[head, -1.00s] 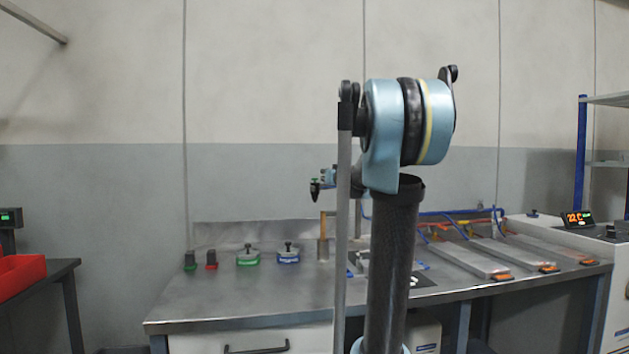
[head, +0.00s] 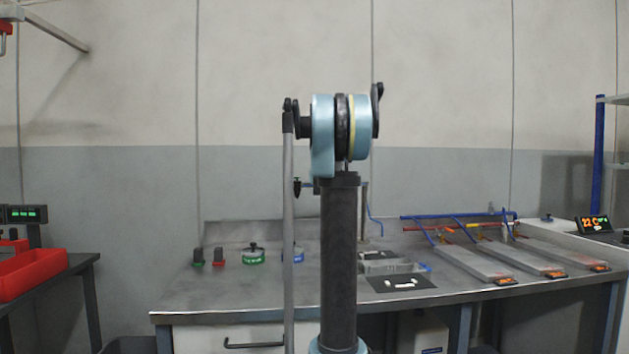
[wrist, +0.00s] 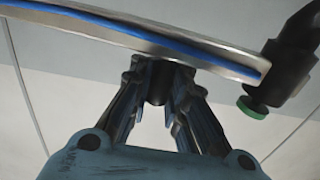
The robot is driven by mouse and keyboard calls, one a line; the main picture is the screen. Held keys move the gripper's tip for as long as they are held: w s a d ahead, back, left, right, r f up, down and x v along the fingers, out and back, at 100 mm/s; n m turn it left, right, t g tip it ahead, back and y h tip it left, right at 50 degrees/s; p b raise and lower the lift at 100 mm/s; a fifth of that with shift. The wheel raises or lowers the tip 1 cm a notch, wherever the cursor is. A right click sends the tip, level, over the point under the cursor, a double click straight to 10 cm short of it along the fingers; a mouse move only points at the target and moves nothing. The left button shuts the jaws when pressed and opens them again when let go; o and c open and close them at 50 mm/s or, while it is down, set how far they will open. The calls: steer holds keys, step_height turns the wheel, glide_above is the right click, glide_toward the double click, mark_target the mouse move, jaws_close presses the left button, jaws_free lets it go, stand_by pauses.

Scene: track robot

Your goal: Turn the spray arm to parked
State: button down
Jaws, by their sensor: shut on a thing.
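The spray arm (wrist: 130,32), a pale metal bar with a blue line along it, crosses the top of the wrist view. At its right end hangs a black nozzle (wrist: 290,65) with a green tip. My gripper (wrist: 158,92) is shut on a short dark grip under the bar, between its two fingers. In the head view, the dark nozzle (head: 297,187) shows beside my arm. An upright post (head: 365,210) and blue hose stand just right of my arm. My arm hides my gripper and most of the spray arm there. No parked mark can be made out.
A red bin (head: 35,275) stands on the left table. The bench's front left is clear.

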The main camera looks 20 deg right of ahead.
steer(key=shift+w+a, duration=0.15)
steer(key=shift+w, duration=0.5)
steer(key=c, duration=1.6)
jaws_free()
steer(key=shift+o, duration=0.3)
steer(key=shift+s, duration=0.1)
steer(key=s+a, duration=0.1)
steer(key=s, duration=1)
steer(key=shift+s, duration=0.35)
